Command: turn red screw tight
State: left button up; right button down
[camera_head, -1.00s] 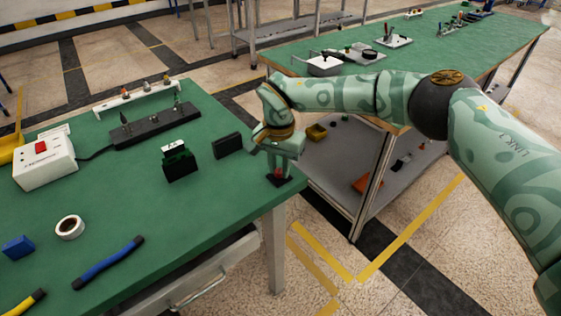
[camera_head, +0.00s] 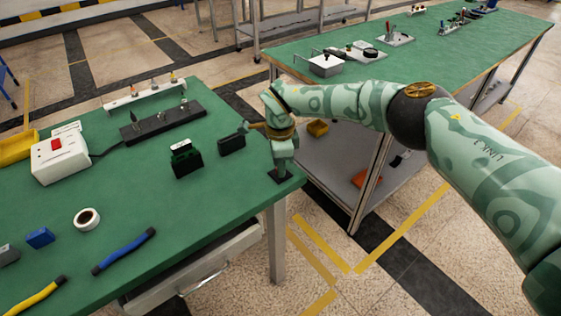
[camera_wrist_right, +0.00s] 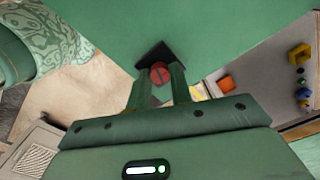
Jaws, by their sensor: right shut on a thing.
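The red screw (camera_wrist_right: 161,75) shows in the right wrist view, with its round red head between my two fingertips. It sits at a dark block (camera_wrist_right: 153,53) by the corner of the green table. My right gripper (camera_wrist_right: 160,78) is shut on the red screw and points down at it. In the head view my right gripper (camera_head: 281,170) stands over the dark block (camera_head: 291,179) near the table's right corner, and the screw is hidden there. My left gripper is not in view.
The green table (camera_head: 190,215) also holds a white box with a red switch (camera_head: 59,154), black blocks (camera_head: 186,160), a white tape roll (camera_head: 87,219) and a blue rod (camera_head: 124,251). A second green table (camera_head: 440,60) stands behind my right arm. The near middle is mostly clear.

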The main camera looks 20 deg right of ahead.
jog(key=m+p, duration=0.1)
jog(key=m, duration=0.5)
jog(key=shift+w+r+m+p, duration=0.1)
jog(key=shift+r+m+p, duration=0.1)
jog(key=shift+m+p, duration=0.15)
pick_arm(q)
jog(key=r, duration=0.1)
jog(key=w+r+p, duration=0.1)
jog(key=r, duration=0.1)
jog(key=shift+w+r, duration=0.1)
pick_arm(e)
jog(key=m, duration=0.5)
jog(key=shift+m, duration=0.35)
jog(key=shift+f, duration=0.1)
jog(key=c, duration=1.3)
grip_release()
jog(key=shift+o, duration=0.2)
pick_arm(q)
jog(key=shift+p, duration=0.3)
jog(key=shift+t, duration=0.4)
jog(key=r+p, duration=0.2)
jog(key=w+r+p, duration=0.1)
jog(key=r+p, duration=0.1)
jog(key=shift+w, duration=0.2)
pick_arm(e)
notch_tip(320, 180, up, 16)
